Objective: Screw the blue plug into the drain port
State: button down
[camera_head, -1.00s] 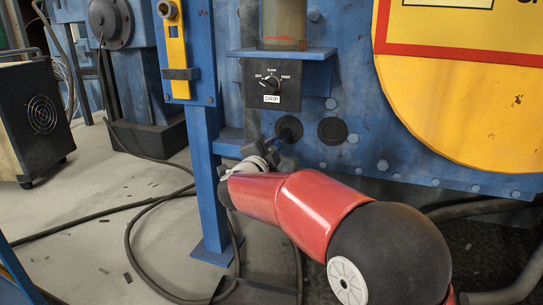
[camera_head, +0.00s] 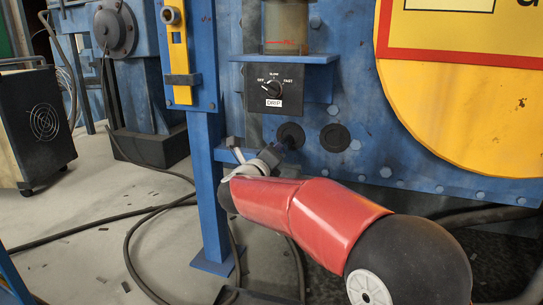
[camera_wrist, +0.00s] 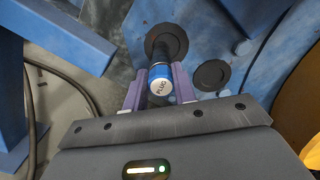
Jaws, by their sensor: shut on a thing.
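In the head view this left port (camera_head: 290,134) is just beyond my gripper (camera_head: 256,154), and the plug is mostly hidden by the gripper.
A second black port (camera_head: 335,137) is to the right, also in the wrist view (camera_wrist: 212,75). A drip switch box (camera_head: 274,86) is above the ports. A blue post (camera_head: 210,190) stands close left of my gripper. Cables (camera_head: 133,235) lie on the floor.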

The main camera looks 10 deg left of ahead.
jog(key=m, duration=0.4)
jog(key=shift+d+f, duration=0.1)
jog(key=shift+f, duration=0.05)
jog(key=c, duration=1.1)
grip_release()
jog(key=shift+w, duration=0.1)
